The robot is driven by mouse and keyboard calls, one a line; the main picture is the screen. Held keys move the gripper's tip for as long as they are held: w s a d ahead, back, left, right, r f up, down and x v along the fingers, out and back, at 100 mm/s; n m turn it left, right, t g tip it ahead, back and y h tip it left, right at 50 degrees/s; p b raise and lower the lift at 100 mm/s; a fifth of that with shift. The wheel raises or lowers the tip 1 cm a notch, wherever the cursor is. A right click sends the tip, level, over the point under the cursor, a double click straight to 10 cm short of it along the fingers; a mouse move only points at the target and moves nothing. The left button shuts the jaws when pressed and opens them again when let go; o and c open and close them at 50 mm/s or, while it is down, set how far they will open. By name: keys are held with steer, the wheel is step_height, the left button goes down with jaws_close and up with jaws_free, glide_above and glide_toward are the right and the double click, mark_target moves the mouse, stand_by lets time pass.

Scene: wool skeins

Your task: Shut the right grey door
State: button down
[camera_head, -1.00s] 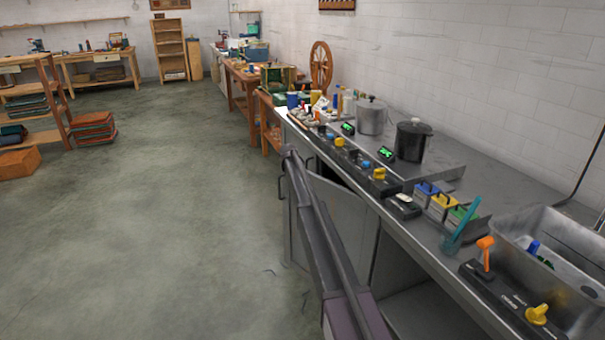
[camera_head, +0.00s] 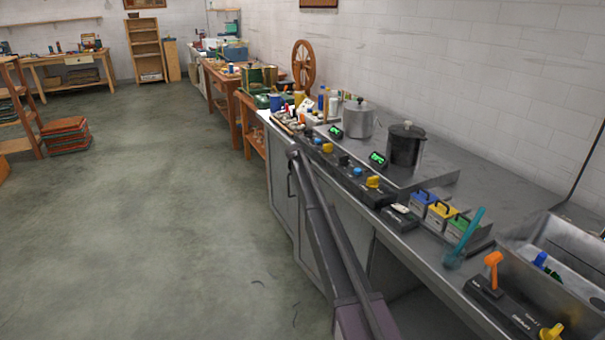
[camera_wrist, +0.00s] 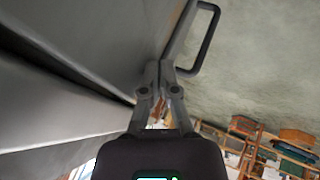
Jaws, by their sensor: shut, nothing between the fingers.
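The right grey door (camera_head: 354,238) is in the cabinet front under the steel counter, partly hidden behind my arm. It stands almost in line with the cabinet front. In the wrist view the door's grey face (camera_wrist: 95,30) fills the upper left, with its dark bar handle (camera_wrist: 207,42) sticking out. A dark wedge-shaped gap shows below the panel there, so the door looks slightly ajar. My gripper (camera_wrist: 159,68) is shut and empty, its fingertips at the door face beside the handle. I cannot tell whether they touch. The left grey door (camera_head: 283,190) is beyond it, looking flush.
The counter above carries pots (camera_head: 405,146), a row of knobs, small coloured boxes (camera_head: 441,213) and a sink (camera_head: 562,258). An open dark bay (camera_head: 425,312) lies right of the door. The concrete floor (camera_head: 170,230) on the left is clear.

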steer(key=shift+w+d, duration=0.15)
steer(key=shift+d, duration=0.05)
stand_by(0.6)
steer(key=shift+a, duration=0.15)
steer(key=s+a+r+p, duration=0.5)
steer(key=s+r+p, duration=0.2)
steer(key=r+p, duration=0.1)
steer(key=shift+s+a, duration=0.2)
steer(key=shift+a, duration=0.2)
stand_by(0.6)
